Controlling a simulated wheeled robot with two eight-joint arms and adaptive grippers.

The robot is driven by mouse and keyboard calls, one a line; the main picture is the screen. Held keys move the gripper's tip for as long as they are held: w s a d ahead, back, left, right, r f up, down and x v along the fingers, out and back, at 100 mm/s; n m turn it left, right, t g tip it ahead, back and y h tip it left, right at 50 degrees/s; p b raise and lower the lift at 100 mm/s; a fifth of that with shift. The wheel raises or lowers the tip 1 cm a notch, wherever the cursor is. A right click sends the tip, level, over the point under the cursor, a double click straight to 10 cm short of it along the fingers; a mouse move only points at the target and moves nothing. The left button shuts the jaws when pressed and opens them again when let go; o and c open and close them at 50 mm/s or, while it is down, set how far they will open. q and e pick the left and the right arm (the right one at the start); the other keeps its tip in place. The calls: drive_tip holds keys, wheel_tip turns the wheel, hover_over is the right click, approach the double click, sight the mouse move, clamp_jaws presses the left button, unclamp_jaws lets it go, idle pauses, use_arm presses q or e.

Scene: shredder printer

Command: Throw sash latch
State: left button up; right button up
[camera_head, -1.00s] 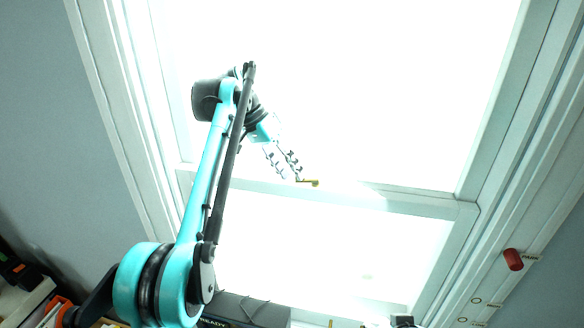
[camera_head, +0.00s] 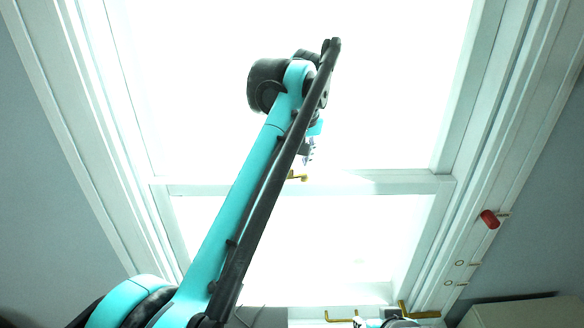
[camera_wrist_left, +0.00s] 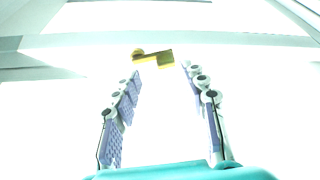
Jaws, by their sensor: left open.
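The brass sash latch (camera_head: 297,177) sits on the white meeting rail (camera_head: 370,183) across the middle of the window. In the left wrist view the latch (camera_wrist_left: 155,58) shows a round knob at its left end and a square block at its right. My left gripper (camera_wrist_left: 160,75) is open, its two fingers pointing at the latch, with the latch just beyond and between the fingertips. I cannot tell whether either finger touches it. In the head view my left gripper (camera_head: 308,155) is mostly hidden behind my own arm.
The bright window fills the middle, with white frame posts at both sides. A red cylinder (camera_head: 489,219) and small brass rings sit on the right frame. Brass handles (camera_head: 340,317) show at the bottom. A pale box (camera_head: 525,313) stands at bottom right.

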sight(289, 170)
use_arm(q)
drive_tip(key=a+f, duration=0.1)
drive_tip(key=w+f, duration=0.1)
drive_tip(key=f, duration=0.1)
drive_tip(key=shift+a, duration=0.35)
drive_tip(key=shift+f, duration=0.15)
drive_tip(key=shift+w+d, duration=0.1)
drive_tip(key=shift+d, duration=0.25)
drive_tip(key=shift+c, duration=0.4)
drive_tip(key=shift+a, duration=0.15)
clamp_jaws()
drive_tip(key=shift+w+a+m+h+p, duration=0.15)
drive_tip(key=shift+w+m+h+p, duration=0.25)
drive_tip(key=shift+m, duration=0.6)
drive_tip(key=shift+w+m, duration=0.1)
drive_tip(key=shift+m, duration=0.4)
use_arm(e)
drive_tip(key=shift+s+a+r, duration=0.1)
drive_tip(key=shift+a+r, duration=0.25)
drive_tip(key=shift+r, duration=0.25)
use_arm(q)
drive_tip(key=shift+o, duration=0.4)
unclamp_jaws()
